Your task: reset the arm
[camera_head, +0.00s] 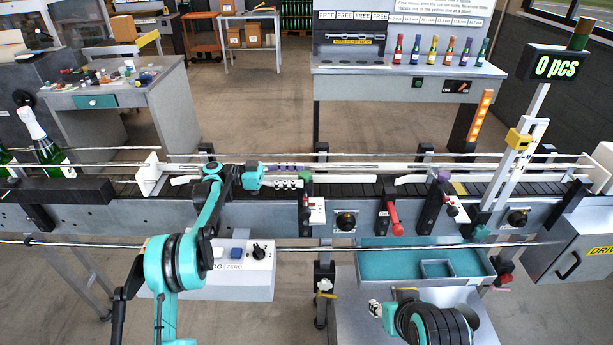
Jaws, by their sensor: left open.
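My left arm reaches up from the bottom left to the conveyor (110,190). My left gripper (288,183) is open over the conveyor's middle, pointing right, close to the guide rails. No object shows between its fingers, though they look small here. My right arm is folded low at the bottom right, in front of the teal tray (390,262). The end of my right arm (376,308) shows only as a small pale and dark part, and its jaws cannot be made out.
Red-handled (394,218) and black clamps line the front edge. A rack of colored bottles (433,50) stands behind.

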